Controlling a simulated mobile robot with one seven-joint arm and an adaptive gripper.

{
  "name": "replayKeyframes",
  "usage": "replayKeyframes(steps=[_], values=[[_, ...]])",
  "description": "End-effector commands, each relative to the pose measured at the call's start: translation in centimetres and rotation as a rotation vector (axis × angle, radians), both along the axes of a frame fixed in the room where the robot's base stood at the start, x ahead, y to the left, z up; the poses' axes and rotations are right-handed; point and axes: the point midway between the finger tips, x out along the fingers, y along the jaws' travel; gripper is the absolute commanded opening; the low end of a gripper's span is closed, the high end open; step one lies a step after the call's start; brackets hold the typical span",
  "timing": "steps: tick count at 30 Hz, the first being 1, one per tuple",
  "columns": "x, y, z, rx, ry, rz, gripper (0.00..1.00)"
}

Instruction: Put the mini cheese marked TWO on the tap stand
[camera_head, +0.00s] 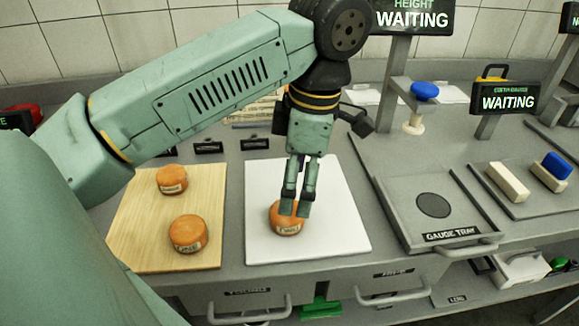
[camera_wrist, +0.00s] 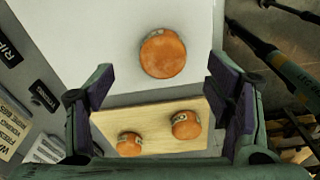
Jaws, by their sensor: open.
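An orange mini cheese (camera_head: 276,222) sits on a white board (camera_head: 345,225), with my gripper (camera_head: 295,208) over it and partly hiding it. In the wrist view this cheese (camera_wrist: 163,53) lies beyond my open, empty fingers (camera_wrist: 160,100). Two more orange cheeses sit on a wooden board (camera_head: 145,235) to the left: a rear one (camera_head: 171,178) and a front one (camera_head: 188,234). They also show in the wrist view (camera_wrist: 129,144) (camera_wrist: 186,124). Each has a pale label, too small to read surely. I cannot tell which thing is the tap stand.
A gauge tray (camera_head: 405,215) with a dark disc stands to the right of the white board. A blue-topped post (camera_head: 424,92) and a sign reading WAITING (camera_head: 503,98) stand behind. White and blue blocks (camera_head: 508,182) lie far right. Drawer handles (camera_head: 250,315) stick out in front.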

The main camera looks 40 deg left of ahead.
Motion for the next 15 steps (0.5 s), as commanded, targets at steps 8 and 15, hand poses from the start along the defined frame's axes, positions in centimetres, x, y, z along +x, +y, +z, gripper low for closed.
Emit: replayKeyframes(steps=[8,15], values=[[-0.5,0.3,-2.8,-0.002,-0.001,-0.001,0.73],[-1.3,0.8,-6.3,-0.001,-0.002,-0.001,0.73]])
